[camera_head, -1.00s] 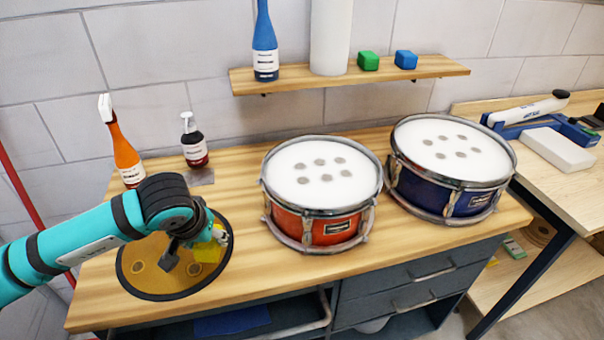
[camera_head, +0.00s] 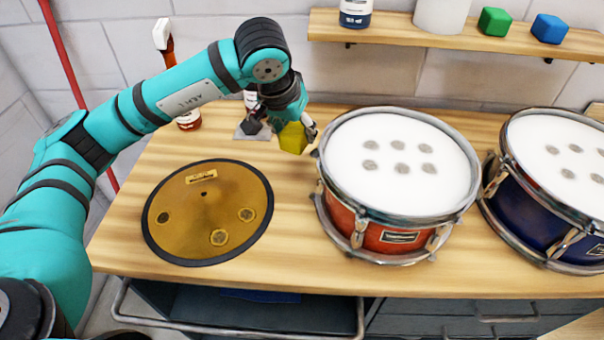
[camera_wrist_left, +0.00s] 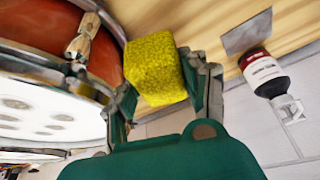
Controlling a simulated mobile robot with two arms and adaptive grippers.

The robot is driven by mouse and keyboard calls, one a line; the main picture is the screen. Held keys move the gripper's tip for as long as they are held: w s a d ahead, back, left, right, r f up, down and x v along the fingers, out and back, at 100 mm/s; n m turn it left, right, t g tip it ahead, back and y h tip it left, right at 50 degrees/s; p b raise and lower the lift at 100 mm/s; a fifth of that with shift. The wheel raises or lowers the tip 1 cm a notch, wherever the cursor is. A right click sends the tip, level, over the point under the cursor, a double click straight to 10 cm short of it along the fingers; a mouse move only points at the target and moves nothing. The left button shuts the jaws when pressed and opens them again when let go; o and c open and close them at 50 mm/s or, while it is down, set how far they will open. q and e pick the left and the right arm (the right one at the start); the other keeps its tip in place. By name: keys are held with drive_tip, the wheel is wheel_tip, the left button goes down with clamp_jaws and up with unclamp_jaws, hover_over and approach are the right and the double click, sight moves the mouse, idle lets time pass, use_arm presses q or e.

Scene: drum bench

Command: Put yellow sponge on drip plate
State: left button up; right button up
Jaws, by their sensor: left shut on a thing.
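The yellow sponge (camera_head: 293,138) is held in my left gripper (camera_head: 285,127), which is shut on it. They are above the bench, just left of the red drum's rim. In the left wrist view the sponge (camera_wrist_left: 155,70) sits between both fingers. The drip plate (camera_head: 254,132) looks like a small grey square on the bench, left of the sponge and partly hidden by the gripper. It also shows bare in the left wrist view (camera_wrist_left: 246,35), apart from the sponge. My right gripper is not in view.
A red drum (camera_head: 398,165) stands close on the right, with a blue drum (camera_head: 530,200) beyond. A dark-red soap bottle (camera_wrist_left: 262,68) stands beside the drip plate. A round golden disc (camera_head: 207,210) lies at front left. An orange bottle (camera_head: 188,120) is partly hidden behind my arm.

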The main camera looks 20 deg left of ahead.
use_arm(q)
wheel_tip(320, 180, down, 4)
drive_tip(key=shift+f+b, duration=0.2)
drive_tip(key=shift+b, duration=0.5)
drive_tip(key=shift+f, duration=0.45)
wheel_tip(320, 180, down, 5)
drive_tip(key=b, duration=0.2)
drive_tip(key=shift+r+b, duration=0.15)
drive_tip(key=shift+b, duration=0.25)
drive_tip(key=shift+f, duration=0.25)
drive_tip(key=shift+r, duration=0.1)
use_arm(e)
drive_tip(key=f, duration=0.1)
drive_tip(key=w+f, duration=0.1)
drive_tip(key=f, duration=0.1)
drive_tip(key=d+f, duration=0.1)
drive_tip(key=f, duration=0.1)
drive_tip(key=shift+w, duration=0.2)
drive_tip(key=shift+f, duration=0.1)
